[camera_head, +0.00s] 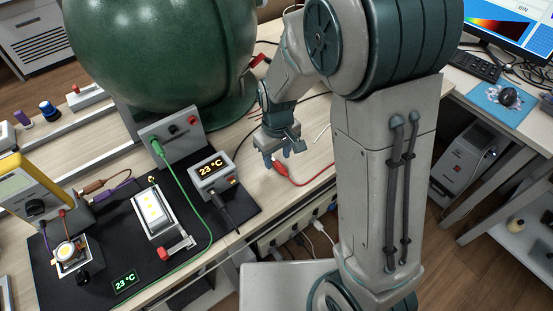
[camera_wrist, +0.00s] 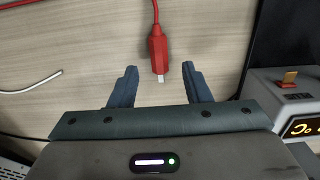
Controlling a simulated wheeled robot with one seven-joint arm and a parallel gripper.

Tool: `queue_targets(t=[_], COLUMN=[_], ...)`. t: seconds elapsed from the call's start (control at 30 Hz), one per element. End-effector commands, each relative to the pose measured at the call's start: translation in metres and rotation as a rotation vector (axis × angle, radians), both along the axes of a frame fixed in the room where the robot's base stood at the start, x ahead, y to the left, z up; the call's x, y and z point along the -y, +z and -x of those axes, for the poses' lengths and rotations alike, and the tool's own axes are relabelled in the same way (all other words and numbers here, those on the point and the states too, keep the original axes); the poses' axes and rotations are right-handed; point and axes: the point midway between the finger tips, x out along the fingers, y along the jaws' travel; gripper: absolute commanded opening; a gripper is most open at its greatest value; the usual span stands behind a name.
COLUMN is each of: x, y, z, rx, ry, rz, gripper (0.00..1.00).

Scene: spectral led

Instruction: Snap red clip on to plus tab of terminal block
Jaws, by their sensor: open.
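The red clip (camera_head: 281,168) lies on the wooden table with a red cable running off from it. In the wrist view the red clip (camera_wrist: 158,50) points its metal tip down toward my gripper (camera_wrist: 157,82). Its tip sits between the two blue-grey fingers, with space on both sides. My gripper (camera_head: 280,160) is open and empty at the table beside the clip. I cannot tell which part is the plus tab.
A large green sphere (camera_head: 160,50) stands behind. A grey panel with a green cable (camera_head: 172,138) and an LED board (camera_head: 157,215) are on the black mat (camera_head: 112,218). Black and white cables lie near my gripper. The table's front edge is close.

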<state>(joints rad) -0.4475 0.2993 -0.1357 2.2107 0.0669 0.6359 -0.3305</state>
Motion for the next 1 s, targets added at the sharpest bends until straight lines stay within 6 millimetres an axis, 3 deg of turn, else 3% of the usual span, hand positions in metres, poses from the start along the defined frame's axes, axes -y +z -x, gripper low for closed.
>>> queue_targets(t=[0.2,0.5,0.53,0.67,0.7,0.77,0.8,0.83,1.0], x=[0.0,0.0,0.0,0.0,0.0,0.0,0.0,0.0,0.0], y=[-0.019,-0.021,-0.021,-0.021,-0.021,-0.021,-0.021,-0.021,-0.02], z=[0.0,0.0,0.0,0.0,0.0,0.0,0.0,0.0,0.0], rx=[0.0,0.0,0.0,0.001,0.001,0.001,0.001,0.001,0.001], ry=[-0.001,-0.001,-0.001,-0.001,-0.001,-0.001,-0.001,-0.001,-0.001], rz=[0.0,0.0,0.0,-0.001,-0.001,-0.001,-0.001,-0.001,-0.001], gripper=[0.44,0.44,0.41,0.05,0.0,0.0,0.06,0.0,0.0])
